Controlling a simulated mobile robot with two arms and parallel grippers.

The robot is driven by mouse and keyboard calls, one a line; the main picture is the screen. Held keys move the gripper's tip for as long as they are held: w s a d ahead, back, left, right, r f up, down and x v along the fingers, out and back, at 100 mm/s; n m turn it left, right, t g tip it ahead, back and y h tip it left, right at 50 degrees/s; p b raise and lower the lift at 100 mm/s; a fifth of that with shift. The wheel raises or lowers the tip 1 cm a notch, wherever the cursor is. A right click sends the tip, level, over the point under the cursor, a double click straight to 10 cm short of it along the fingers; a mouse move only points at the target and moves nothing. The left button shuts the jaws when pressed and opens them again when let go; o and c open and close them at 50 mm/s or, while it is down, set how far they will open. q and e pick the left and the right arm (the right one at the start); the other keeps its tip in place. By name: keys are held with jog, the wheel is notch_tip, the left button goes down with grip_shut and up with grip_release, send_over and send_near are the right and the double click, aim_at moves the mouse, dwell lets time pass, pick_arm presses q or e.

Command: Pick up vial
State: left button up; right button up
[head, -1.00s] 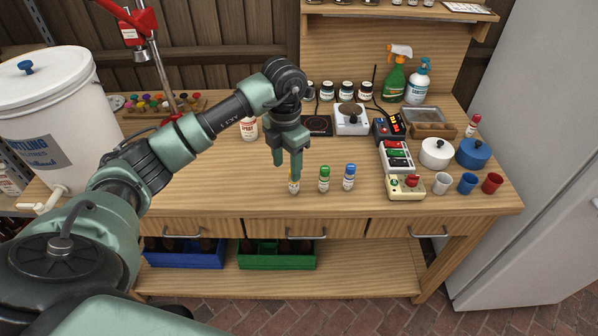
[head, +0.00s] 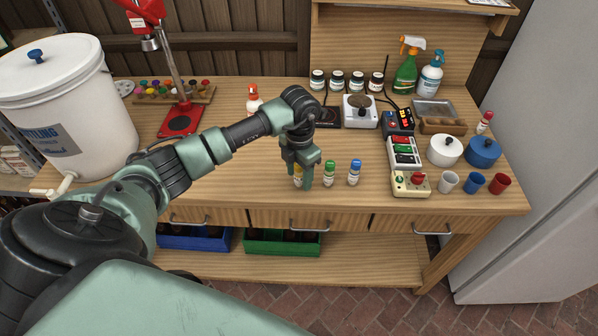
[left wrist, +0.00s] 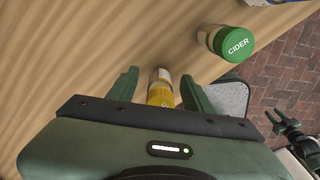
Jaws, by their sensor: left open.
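My left gripper (head: 304,184) points down at the front of the bench, open around a yellow-capped vial (head: 297,178). The vial stands partly hidden behind the near finger. In the left wrist view the yellow-capped vial (left wrist: 161,87) sits between the two spread fingers of the left gripper (left wrist: 159,86), with gaps on both sides. A green-capped vial (head: 329,174) and a blue-capped vial (head: 354,173) stand upright to its right. The green cap, marked CIDER (left wrist: 236,43), shows in the left wrist view. What seems to be my right gripper (left wrist: 277,122) shows small there.
A switch box (head: 410,184) and several cups (head: 448,182) stand at the right front. A white bucket (head: 60,120) with a tap stands at the left. A white scale (head: 360,112) and a spray bottle (head: 405,75) are behind. The bench left of the vials is clear.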

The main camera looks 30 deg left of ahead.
pick_arm(q)
grip_shut()
jog(key=shift+r, duration=0.15)
